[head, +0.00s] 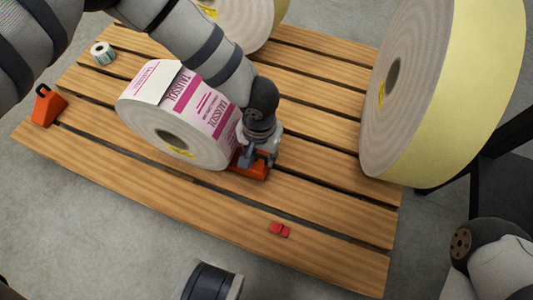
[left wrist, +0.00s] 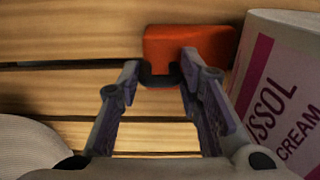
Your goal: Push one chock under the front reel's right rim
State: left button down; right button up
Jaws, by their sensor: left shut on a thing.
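The front reel (head: 185,120), printed TALISSOL in pink, lies on its side on the wooden slatted deck, its round face towards the front. My left gripper (head: 262,155) is shut on the dark handle of an orange chock (head: 248,170) at the reel's right rim. In the left wrist view the fingers (left wrist: 159,70) close around that handle, and the chock (left wrist: 195,43) sits on the slats with its end close against the reel (left wrist: 285,85); whether they touch is unclear. A second orange chock (head: 48,106) with a black handle stands at the reel's left, apart from it.
A large yellow-sided reel (head: 450,90) stands at the deck's right, and another reel (head: 235,20) is behind. A small roll (head: 103,52) sits at the back left. A small red object (head: 280,229) lies on the front slats (head: 330,255), which are otherwise mostly clear.

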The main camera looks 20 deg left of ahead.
pick_arm(q)
jog(key=c, duration=1.1)
grip_release()
jog(key=shift+o, duration=0.2)
notch_tip(320, 180, up, 12)
